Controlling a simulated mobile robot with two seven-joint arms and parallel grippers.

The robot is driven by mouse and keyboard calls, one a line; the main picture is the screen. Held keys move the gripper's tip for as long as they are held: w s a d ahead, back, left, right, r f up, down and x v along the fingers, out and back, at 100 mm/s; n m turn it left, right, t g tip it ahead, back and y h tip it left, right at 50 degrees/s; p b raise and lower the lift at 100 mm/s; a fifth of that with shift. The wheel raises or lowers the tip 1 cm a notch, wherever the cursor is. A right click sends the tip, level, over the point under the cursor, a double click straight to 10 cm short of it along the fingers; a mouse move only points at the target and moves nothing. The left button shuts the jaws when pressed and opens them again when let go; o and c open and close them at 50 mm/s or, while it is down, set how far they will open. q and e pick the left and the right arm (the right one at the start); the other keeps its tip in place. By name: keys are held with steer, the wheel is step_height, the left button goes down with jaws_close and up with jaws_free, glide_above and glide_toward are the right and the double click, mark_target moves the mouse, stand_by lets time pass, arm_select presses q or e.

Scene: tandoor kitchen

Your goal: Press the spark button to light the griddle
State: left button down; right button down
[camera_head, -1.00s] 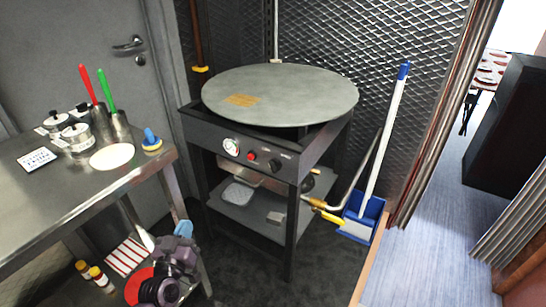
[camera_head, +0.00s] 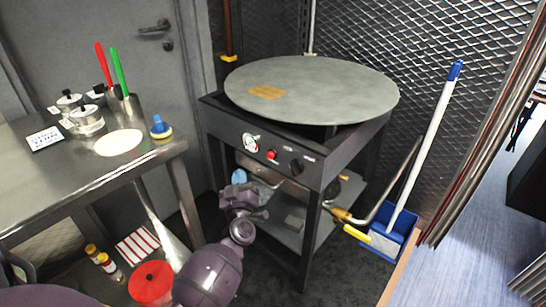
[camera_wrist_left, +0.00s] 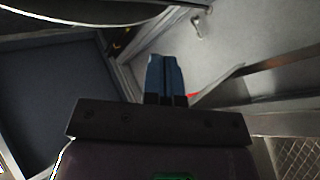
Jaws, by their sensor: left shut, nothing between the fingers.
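The round griddle (camera_head: 320,85) sits on a black stand in the head view. Its front panel (camera_head: 228,126) carries a white dial (camera_head: 250,142), a red button (camera_head: 271,155) and a black knob (camera_head: 297,166). The red button is in plain view. My left gripper (camera_head: 239,176) has blue fingers and is below and to the left of the button, apart from it in the picture. Its fingers are shut and empty, and they also show together in the left wrist view (camera_wrist_left: 166,75). The button cannot be made out in the wrist view. My right gripper is not in view.
A steel table (camera_head: 70,190) with pots, utensils and a blue-handled tool (camera_head: 160,128) stands at the left. A bent pipe with a yellow lever (camera_head: 357,234), a blue dustpan (camera_head: 395,236) and a broom (camera_head: 428,140) are right of the stand. Open floor lies at the far right.

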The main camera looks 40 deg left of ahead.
mark_target(270, 155)
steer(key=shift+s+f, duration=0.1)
arm_select(q)
steer(key=w+b, duration=0.2)
steer(key=w, duration=0.6)
steer(key=shift+w+d, duration=0.35)
steer(key=shift+w, duration=0.05)
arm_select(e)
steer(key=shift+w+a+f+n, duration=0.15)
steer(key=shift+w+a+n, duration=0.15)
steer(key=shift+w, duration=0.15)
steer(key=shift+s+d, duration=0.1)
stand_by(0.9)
arm_select(q)
steer(key=shift+w, duration=0.4)
stand_by(0.4)
